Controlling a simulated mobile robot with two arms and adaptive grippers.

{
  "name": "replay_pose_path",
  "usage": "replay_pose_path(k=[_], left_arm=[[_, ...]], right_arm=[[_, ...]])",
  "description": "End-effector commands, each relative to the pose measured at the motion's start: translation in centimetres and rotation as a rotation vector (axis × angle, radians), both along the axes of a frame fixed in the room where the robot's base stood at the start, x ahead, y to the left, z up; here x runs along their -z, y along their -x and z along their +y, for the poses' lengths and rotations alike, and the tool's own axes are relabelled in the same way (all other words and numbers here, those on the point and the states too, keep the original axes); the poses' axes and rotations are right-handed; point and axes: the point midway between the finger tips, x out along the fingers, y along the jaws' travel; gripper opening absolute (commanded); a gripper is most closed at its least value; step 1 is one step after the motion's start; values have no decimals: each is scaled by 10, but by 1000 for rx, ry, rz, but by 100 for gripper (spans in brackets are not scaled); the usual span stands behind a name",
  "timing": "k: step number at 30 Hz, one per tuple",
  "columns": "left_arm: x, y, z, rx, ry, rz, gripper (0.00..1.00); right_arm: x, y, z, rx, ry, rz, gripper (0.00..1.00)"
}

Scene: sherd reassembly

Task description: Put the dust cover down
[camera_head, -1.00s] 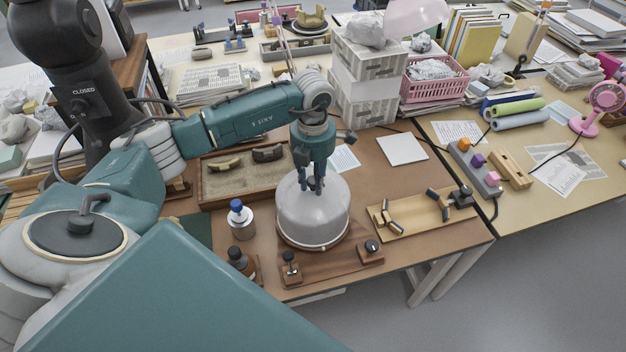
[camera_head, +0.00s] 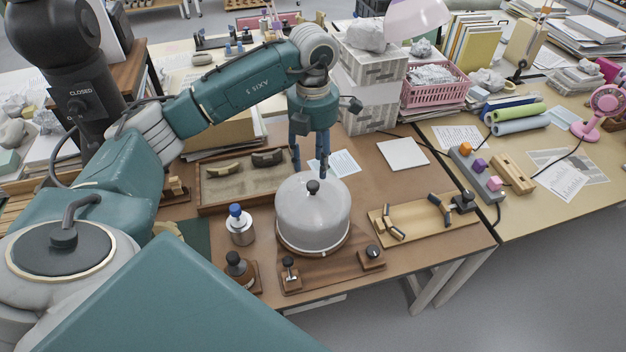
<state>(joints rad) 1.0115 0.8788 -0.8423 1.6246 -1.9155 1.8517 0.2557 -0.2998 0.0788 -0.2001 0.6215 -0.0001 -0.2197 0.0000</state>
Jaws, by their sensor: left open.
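My right gripper does not show.
A sand tray (camera_head: 212,204) with sherds lies behind. A wooden board (camera_head: 417,226) with dark pieces lies to the right.

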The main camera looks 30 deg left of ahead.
Motion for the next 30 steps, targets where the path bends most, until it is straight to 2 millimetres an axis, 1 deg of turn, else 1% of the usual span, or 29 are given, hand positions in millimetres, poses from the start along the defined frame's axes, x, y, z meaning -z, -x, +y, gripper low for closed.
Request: replay_pose_path(k=[1, 4, 9, 13, 27, 30], left_arm=[[-8, -2, 0, -1, 0, -5, 44], [-24, -1, 0, 0, 0, -4, 44], [-39, 0, 0, 0, 0, -1, 44], [-42, 0, 0, 0, 0, 1, 44], [-42, 0, 0, 0, 0, 1, 44], [-42, 0, 0, 0, 0, 1, 44]], right_arm=[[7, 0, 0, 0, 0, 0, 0], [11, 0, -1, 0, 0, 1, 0], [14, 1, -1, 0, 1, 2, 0], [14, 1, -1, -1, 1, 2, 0], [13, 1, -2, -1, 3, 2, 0], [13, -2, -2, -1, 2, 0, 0]])
